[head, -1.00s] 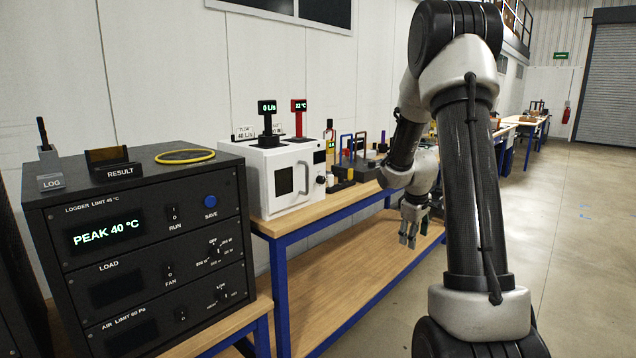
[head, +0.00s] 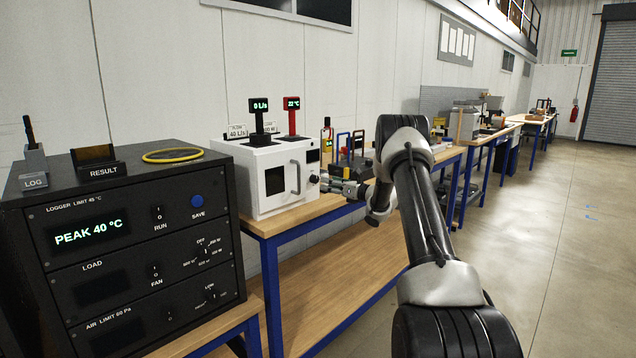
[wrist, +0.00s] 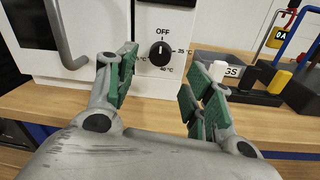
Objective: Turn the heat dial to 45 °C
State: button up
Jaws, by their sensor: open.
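The heat dial (wrist: 160,54) is a black round knob on the front of the white oven (head: 262,165). Its white mark points up toward OFF. The wrist view shows 35 °C to its right, 40 °C below, and a left label of which only "°C" shows beside my finger. My gripper (wrist: 160,77) is open, with its green-padded fingers on either side of the dial and in front of it. Nothing is between the fingers. In the head view my gripper (head: 338,186) is just right of the oven front, small and partly hard to make out.
The oven's handle (wrist: 66,38) is left of the fingers. A white-topped block (wrist: 226,70) and coloured-handled items stand close on the right of the bench (wrist: 60,103). A red display (head: 292,103) reads 22 °C. The black logger rack (head: 120,240) stands at the left, reading PEAK 40 °C.

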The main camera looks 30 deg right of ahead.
aim_at(317, 180)
jog(key=x, duration=0.6)
jog(key=shift+w+a, duration=0.15)
jog(key=shift+w, duration=0.2)
jog(key=shift+c, duration=0.2)
jog(key=c, duration=1)
